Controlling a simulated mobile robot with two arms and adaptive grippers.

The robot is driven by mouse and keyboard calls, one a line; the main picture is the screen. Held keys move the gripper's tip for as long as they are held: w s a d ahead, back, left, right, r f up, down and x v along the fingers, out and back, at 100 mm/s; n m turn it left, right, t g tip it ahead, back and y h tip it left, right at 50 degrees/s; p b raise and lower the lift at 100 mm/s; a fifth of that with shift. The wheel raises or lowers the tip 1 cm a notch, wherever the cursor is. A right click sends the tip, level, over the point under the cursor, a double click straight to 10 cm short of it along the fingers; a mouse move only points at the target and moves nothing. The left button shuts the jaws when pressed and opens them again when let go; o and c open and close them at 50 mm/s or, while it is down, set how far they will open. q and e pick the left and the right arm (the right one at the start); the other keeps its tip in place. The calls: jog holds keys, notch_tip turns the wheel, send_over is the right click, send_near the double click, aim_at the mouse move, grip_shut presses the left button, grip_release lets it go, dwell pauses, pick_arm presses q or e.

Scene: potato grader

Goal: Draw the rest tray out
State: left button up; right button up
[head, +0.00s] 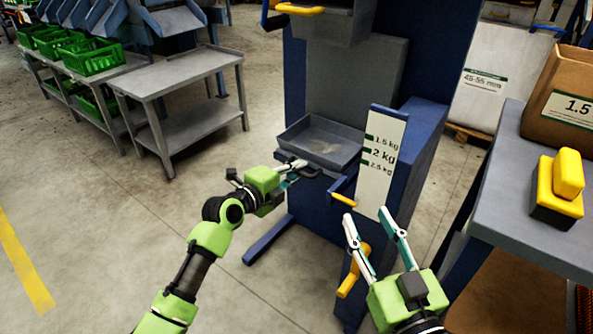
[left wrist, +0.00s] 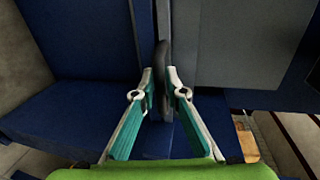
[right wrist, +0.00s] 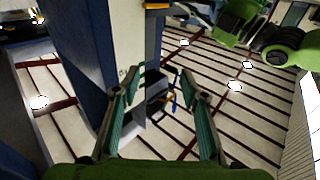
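The rest tray (head: 318,143) is a shallow grey tray at the front of the blue and grey machine in the head view. It has a dark handle (head: 311,172) on its front. My left gripper (head: 299,172) is at this handle. In the left wrist view, the dark handle (left wrist: 163,50) stands between the tips of my left gripper (left wrist: 160,75), which are partly closed; whether they press on it I cannot tell. My right gripper (head: 367,214) is open and empty in front of the weight-scale panel; its fingers are also apart in the right wrist view (right wrist: 160,78).
A white panel (head: 381,160) marked with weights and yellow handles (head: 343,200) stand right of the tray. A grey bench (head: 540,220) with a yellow-and-black object (head: 558,185) is at the right. A grey table (head: 180,75) stands at the back left.

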pick_arm(q)
grip_shut()
jog(key=shift+s+a, duration=0.15)
pick_arm(e)
jog(key=s+d+f+g+h+p, duration=0.3)
jog(key=f+g, duration=0.4)
jog(key=f, duration=0.6)
pick_arm(q)
jog(key=f+p+v, duration=0.1)
jog(key=f+v, duration=0.1)
jog(key=v, duration=0.8)
jog(key=f+p+v, duration=0.1)
jog(key=f+v, duration=0.1)
jog(key=v, duration=0.8)
jog(key=shift+s+a+f, duration=0.25)
jog(key=shift+s+a, duration=0.05)
jog(key=shift+s, duration=0.25)
pick_arm(e)
jog(key=s+d+f+g, duration=0.2)
jog(key=s+f+g, duration=0.1)
jog(key=s, duration=0.4)
jog(key=s+d+f+g+h, duration=0.1)
jog(key=s+d+f+g, duration=0.1)
jog(key=s+f+g, duration=0.2)
jog(key=shift+s+d+f+m, duration=0.3)
jog(key=shift+s+f+m, duration=0.15)
jog(key=shift+s, duration=1.4)
